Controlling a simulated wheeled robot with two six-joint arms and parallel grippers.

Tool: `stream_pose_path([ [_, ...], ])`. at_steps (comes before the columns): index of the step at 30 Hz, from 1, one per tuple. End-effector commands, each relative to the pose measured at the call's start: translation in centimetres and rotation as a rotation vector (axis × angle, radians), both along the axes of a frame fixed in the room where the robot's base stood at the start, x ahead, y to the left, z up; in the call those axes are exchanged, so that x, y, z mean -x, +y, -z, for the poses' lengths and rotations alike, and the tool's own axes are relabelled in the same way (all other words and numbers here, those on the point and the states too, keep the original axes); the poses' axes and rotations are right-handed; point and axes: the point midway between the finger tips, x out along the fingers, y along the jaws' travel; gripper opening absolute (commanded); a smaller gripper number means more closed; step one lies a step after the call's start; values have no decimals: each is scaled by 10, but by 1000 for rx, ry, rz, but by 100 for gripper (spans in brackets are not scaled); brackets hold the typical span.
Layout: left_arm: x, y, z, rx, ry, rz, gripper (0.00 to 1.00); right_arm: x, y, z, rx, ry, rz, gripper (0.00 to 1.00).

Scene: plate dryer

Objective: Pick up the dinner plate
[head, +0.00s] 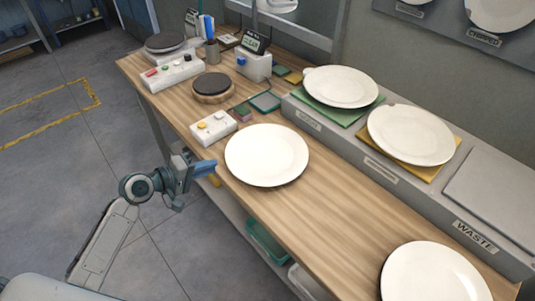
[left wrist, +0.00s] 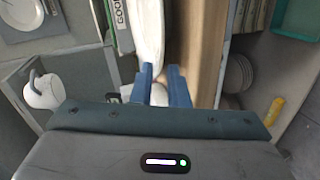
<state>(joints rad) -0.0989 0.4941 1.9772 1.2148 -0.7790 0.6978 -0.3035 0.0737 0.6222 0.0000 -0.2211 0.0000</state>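A round white plate (head: 267,155) lies flat on the wooden bench near its front edge. Another white plate (head: 432,273) lies on the bench at the bottom right. In the left wrist view a white plate (left wrist: 148,32) shows nearly edge-on just beyond the fingers. The left gripper (left wrist: 163,72) is open, with a gap between its fingers; I cannot tell whether the plate's rim is between them. My right gripper is out of view.
Two plates stand on the raised ledge, one on a green mat (head: 360,113), one on a yellow mat (head: 424,172). A button box (head: 213,128) and a black-topped disc (head: 213,87) are behind my left gripper. Bare bench (head: 330,215) lies between the two bench plates.

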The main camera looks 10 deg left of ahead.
Motion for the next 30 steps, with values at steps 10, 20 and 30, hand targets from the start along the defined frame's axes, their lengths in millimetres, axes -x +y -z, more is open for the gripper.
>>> stream_pose_path([
  [10,-21,-17,9,-1,-1,-1,14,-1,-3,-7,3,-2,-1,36],
  [20,-46,-40,21,2,0,-1,14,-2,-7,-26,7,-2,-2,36],
  [30,-57,-49,29,-3,-1,0,14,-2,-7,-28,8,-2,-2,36],
])
